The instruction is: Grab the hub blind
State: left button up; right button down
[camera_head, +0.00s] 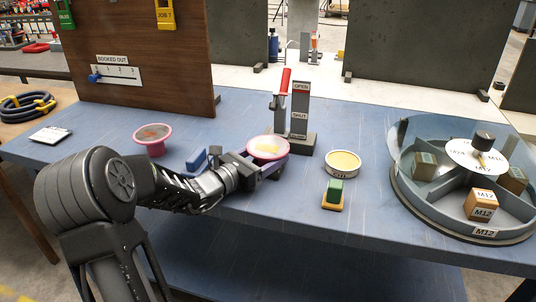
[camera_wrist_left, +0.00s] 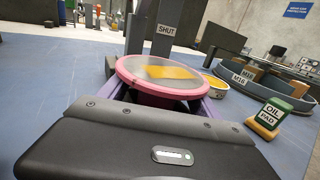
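A pink-rimmed flanged spool (camera_head: 267,148) with a pale yellow top stands upright on the blue bench in front of the lever stand. In the left wrist view its wide top flange (camera_wrist_left: 172,72) covers the hub, which is hidden. My left gripper (camera_head: 262,165) is low at the spool, with its purple fingers on either side under the flange edge. The fingers look spread wide, about as far apart as the flange. Contact with the hub cannot be seen. A second pink spool (camera_head: 152,137) stands further left. My right gripper is not in view.
The red-handled OPEN/SHUT stand (camera_head: 299,120) is close behind the spool. A yellow-topped round tin (camera_head: 343,163) and a green oil pad (camera_head: 334,191) are to the right, then a divided round bin (camera_head: 485,233).

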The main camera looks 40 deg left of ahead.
pick_arm(q)
grip_shut()
dwell(0.6)
jog(key=shift+r, duration=0.15)
